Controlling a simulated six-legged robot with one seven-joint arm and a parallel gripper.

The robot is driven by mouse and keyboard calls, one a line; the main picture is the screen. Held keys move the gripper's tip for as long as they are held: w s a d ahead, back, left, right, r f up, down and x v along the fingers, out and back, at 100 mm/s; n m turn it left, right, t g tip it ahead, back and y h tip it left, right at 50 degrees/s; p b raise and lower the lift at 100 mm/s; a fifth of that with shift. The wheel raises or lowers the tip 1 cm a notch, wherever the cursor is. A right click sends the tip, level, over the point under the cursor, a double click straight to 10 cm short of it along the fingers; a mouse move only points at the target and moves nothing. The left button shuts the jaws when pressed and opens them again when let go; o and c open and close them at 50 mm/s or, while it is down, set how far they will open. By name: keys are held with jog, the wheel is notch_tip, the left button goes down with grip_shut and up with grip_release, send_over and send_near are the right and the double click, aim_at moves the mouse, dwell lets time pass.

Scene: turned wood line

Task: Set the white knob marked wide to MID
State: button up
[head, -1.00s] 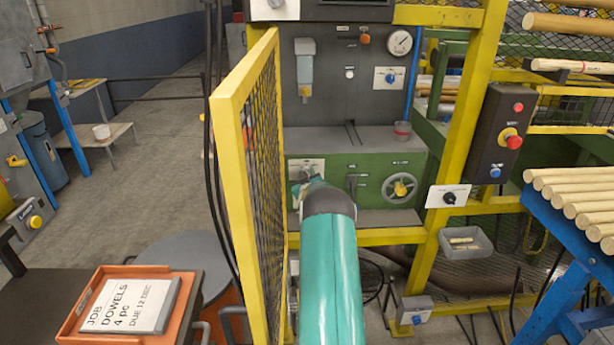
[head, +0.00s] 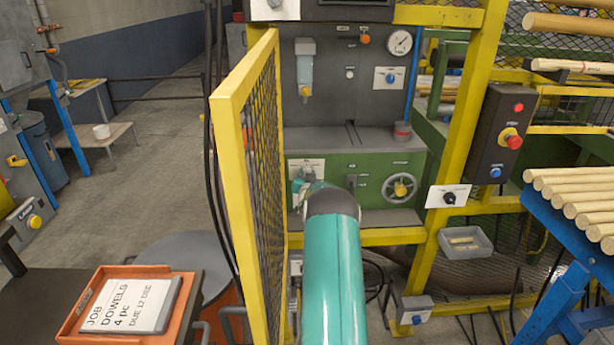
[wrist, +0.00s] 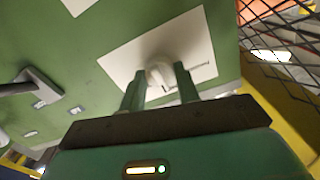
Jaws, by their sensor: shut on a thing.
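The white knob (wrist: 158,75) sits on a white plate (wrist: 118,66) on the green machine front. In the wrist view my gripper (wrist: 160,80) has one finger on each side of the knob and is shut on it. The plate's printed marks are too small and blurred to read, so I cannot tell the knob's setting. In the head view my gripper (head: 302,182) is at the plate (head: 310,165), at the left of the green panel (head: 375,165); the knob is hidden there.
A yellow mesh guard (head: 262,150) stands close to the left of my arm. A handwheel (head: 399,188) and a dark lever (head: 352,182) are to the right on the green panel. A black knob (head: 449,198) is on the yellow post's plate.

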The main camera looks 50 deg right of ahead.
jog(key=shift+r, duration=0.1)
jog(key=o, duration=1)
jog(key=v, duration=1.3)
jog(key=shift+s+a, duration=0.3)
jog(key=shift+s+d, duration=0.1)
